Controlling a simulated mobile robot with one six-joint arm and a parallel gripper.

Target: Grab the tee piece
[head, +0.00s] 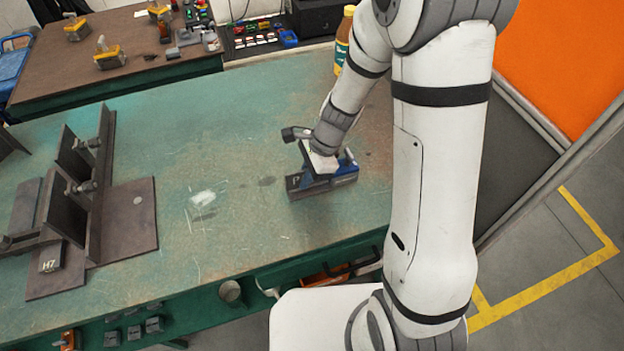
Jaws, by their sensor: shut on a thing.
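My gripper (325,168) is low over the green bench (255,130), at its right part, and points down. It is shut on a dark steel piece (299,184) that looks like the tee piece. The piece has a flat base and a part standing up between the jaws. My gripper and wrist hide much of it. Blue parts show beside the jaws. I cannot tell whether the piece touches the bench top.
A dark steel fixture (147,215) with upright plates and clamps stands at the bench's left, with a block marked H7 (51,258). A bottle (343,45) stands at the back. A brown table (135,35) holds yellow tools. The bench's middle is clear.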

